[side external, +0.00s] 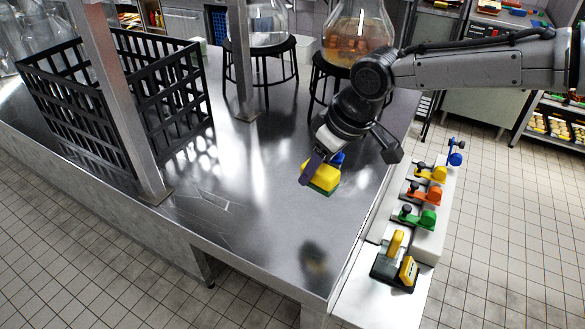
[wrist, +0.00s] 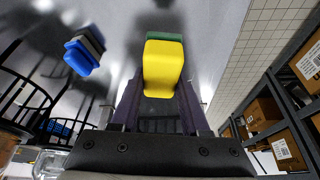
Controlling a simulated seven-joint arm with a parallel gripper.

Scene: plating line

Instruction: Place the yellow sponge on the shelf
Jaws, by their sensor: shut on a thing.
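The yellow sponge (side external: 324,174) has a green layer on its lower face. My gripper (side external: 312,170) is shut on it and holds it above the steel table (side external: 250,245); a dark reflection shows on the metal beneath. In the wrist view the sponge (wrist: 163,68) sits between the two purple-grey fingers (wrist: 160,100). I cannot tell which surface, if any, is the shelf on the table; storage shelving (wrist: 285,125) shows at the right of the wrist view.
A blue item (wrist: 84,55) lies near the sponge, partly hidden in the side view. A black rack (side external: 115,100) stands at left, glass flasks (side external: 358,30) on stands behind. Colored clamp-like tools (side external: 421,192) line a white ledge at right. Metal posts (side external: 122,100) rise from the table.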

